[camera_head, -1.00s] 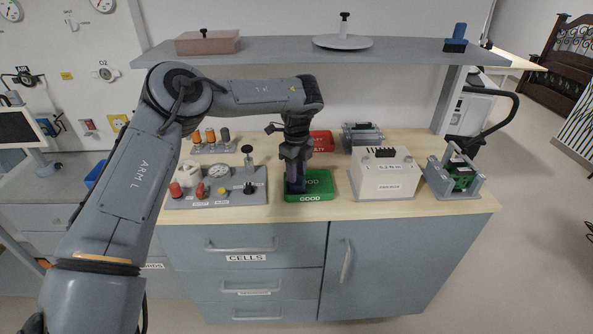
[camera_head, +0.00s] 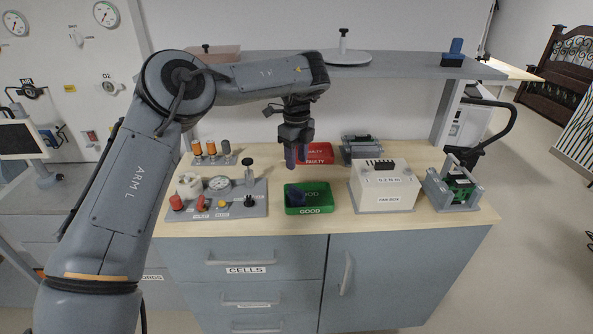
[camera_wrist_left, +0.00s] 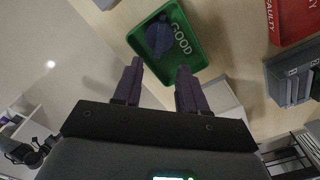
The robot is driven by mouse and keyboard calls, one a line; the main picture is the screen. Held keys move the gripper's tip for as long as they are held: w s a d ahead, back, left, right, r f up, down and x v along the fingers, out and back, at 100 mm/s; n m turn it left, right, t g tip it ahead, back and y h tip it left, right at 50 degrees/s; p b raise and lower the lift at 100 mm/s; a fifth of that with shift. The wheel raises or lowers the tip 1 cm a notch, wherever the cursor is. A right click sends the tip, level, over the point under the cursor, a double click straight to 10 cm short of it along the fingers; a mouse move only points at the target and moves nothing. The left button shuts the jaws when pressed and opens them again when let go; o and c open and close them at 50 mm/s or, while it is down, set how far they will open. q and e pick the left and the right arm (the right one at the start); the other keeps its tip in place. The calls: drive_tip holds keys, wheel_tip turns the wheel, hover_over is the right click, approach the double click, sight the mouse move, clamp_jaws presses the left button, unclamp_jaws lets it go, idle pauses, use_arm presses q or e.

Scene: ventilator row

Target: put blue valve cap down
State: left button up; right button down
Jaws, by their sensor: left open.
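The blue valve cap (camera_head: 297,197) lies in the left part of the green GOOD tray (camera_head: 318,210). In the left wrist view the dark blue cap (camera_wrist_left: 159,38) rests inside the green tray (camera_wrist_left: 196,58), beside the word GOOD. My left gripper (camera_head: 292,164) is open and empty above the tray, apart from the cap. Its two fingers (camera_wrist_left: 158,85) are spread in the left wrist view, with nothing between them. My right gripper is in neither view.
The red FAULTY tray (camera_head: 318,153) stands behind the green one. A white box (camera_head: 383,190) stands to the right, and a grey test panel (camera_head: 240,207) with gauge and knobs to the left. A grey shelf (camera_head: 400,68) spans above the back of the worktop.

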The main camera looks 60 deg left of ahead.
use_arm(q)
drive_tip(key=shift+r, duration=1.85)
